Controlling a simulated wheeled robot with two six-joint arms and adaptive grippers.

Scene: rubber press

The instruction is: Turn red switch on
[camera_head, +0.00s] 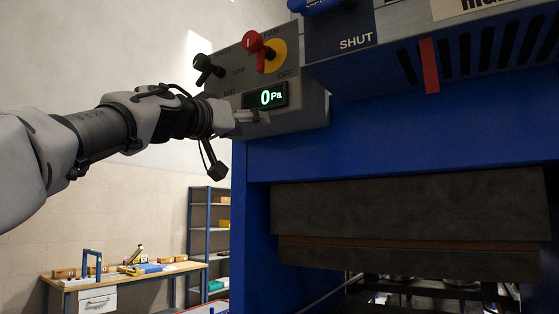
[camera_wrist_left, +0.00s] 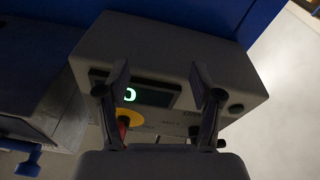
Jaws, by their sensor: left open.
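The red switch (camera_head: 257,50) sits on a yellow round plate (camera_head: 278,54) at the upper part of the grey control box (camera_head: 311,106) in the head view. In the left wrist view the red switch (camera_wrist_left: 123,126) shows partly behind a finger, beside the yellow plate (camera_wrist_left: 130,117). My left gripper (camera_head: 250,116) is in front of the lower part of the box, below the switch and near the pressure display (camera_head: 266,96), which reads 0 Pa. In the left wrist view its two fingers (camera_wrist_left: 162,92) are apart with nothing between them. My right gripper is out of view.
A black knob (camera_head: 207,68) is on the box left of the red switch. The blue press (camera_head: 400,150) fills the right side, with a "SHUT" panel (camera_head: 345,35) beside the box. A workbench (camera_head: 125,276) and a shelf (camera_head: 208,235) stand far behind.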

